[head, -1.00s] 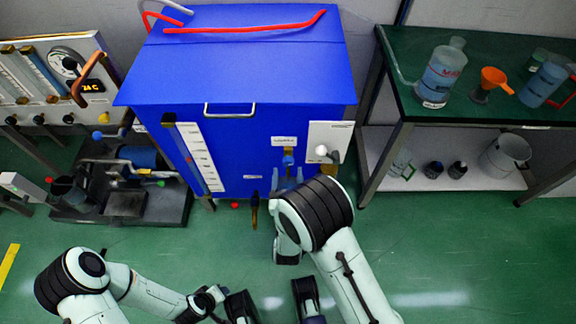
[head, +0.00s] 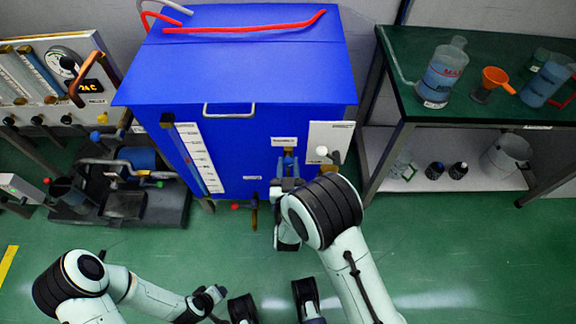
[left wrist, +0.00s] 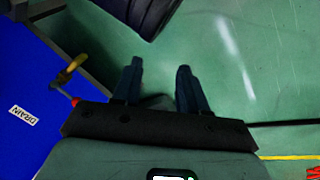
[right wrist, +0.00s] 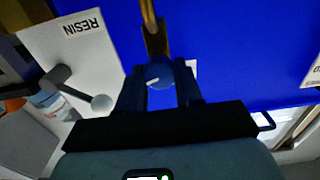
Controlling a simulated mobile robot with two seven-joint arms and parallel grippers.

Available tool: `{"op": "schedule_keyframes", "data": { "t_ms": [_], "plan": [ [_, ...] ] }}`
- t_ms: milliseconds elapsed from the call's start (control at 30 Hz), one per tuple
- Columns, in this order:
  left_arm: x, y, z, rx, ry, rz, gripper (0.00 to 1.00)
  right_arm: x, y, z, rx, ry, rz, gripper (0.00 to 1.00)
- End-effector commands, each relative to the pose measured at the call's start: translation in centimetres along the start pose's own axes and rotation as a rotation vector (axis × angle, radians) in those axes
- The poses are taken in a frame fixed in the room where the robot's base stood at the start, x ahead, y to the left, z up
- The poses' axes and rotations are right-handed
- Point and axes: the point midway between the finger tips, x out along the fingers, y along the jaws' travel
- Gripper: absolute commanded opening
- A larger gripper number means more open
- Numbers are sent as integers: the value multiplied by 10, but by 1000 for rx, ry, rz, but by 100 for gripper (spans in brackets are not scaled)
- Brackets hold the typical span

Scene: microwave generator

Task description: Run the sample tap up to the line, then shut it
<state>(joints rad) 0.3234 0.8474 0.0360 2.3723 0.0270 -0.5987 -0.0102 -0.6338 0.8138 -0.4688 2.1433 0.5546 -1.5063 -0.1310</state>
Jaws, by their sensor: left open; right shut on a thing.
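The tap's blue knob (right wrist: 158,74) is between the fingers of my right gripper (right wrist: 160,92), which is shut on it. A brass spout (right wrist: 153,32) extends from the knob against the blue tank. In the head view, my right gripper (head: 288,184) is at the tank's front, below a small white label (head: 284,142) too small to read. No water or sample container can be made out there; my right arm covers part of this area. My left gripper (left wrist: 158,88) is open and empty above the green floor, with the yellow drain valve (left wrist: 68,72) to its left.
The blue tank (head: 270,75) has a sight gauge (head: 195,160) on its left front. A white-knobbed lever (head: 322,151) is on the RESIN panel (right wrist: 80,55), close to my right gripper. A green bench (head: 480,110) with bottles stands right. Floor in front is clear.

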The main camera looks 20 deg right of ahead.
Motion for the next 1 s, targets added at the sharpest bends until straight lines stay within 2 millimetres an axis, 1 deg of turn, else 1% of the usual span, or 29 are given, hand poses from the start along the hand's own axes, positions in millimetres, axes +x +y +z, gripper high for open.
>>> {"op": "schedule_keyframes", "data": {
  "t_ms": [67,233,333,567,600,667,700,1000],
  "plan": [
    [8,-5,0,-4,-1,-7,43,0,1,3,98,-2,3,5],
    [20,-21,20,-20,-62,-36,43,0,2,3,295,-3,3,5],
    [22,-24,25,-23,-77,-41,43,0,1,2,342,-3,1,5],
    [21,-24,25,-23,-77,-41,43,-1,0,2,345,-5,-1,5],
    [21,-24,25,-23,-76,-41,43,-1,0,2,344,-5,-1,38],
    [21,-24,24,-23,-76,-41,43,-1,0,2,344,-5,-1,58],
    [21,-24,24,-23,-76,-41,43,-1,0,2,344,-5,-1,61],
    [20,-23,24,-23,-74,-40,43,-2,0,1,343,-3,0,61]
  ]
}}
